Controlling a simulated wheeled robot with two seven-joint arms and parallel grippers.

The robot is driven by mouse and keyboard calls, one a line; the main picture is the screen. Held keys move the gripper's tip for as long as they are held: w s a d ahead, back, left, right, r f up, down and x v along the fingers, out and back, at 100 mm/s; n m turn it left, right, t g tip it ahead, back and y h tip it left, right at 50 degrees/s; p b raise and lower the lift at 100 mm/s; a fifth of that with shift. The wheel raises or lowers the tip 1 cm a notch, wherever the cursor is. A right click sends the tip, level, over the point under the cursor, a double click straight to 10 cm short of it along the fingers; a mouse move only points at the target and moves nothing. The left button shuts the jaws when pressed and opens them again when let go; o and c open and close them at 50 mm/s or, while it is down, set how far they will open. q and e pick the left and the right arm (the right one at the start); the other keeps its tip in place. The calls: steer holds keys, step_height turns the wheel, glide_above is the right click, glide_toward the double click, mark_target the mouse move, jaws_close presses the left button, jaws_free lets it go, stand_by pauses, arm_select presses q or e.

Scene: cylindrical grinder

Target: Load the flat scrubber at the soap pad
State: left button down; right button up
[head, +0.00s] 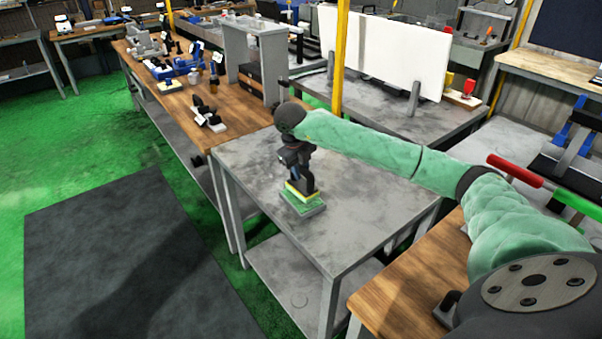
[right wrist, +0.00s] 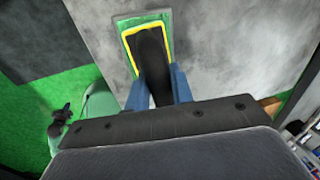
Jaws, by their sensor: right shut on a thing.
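The flat scrubber has a black handle (right wrist: 152,58) and a flat yellow-edged base (head: 297,189). The soap pad (head: 304,206) is a green block on the grey table, near its left edge. The scrubber's base is over the pad and appears to rest flat on it; exact contact is hard to tell. My right gripper (head: 296,160) points down from above and is shut on the scrubber's handle. Its blue fingers (right wrist: 160,90) flank the handle in the right wrist view. A small green and dark shape there may be my left arm; its fingers cannot be made out.
The grey table (head: 365,215) is clear around the pad. A wooden bench (head: 185,105) with blue tools and a grey shelf (head: 255,60) adjoins it behind. A yellow post (head: 340,60) and white panel (head: 390,45) stand beyond. A dark mat (head: 110,255) lies on the green floor.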

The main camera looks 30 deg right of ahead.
steer(key=shift+r+p, duration=0.55)
steer(key=shift+r, duration=1.8)
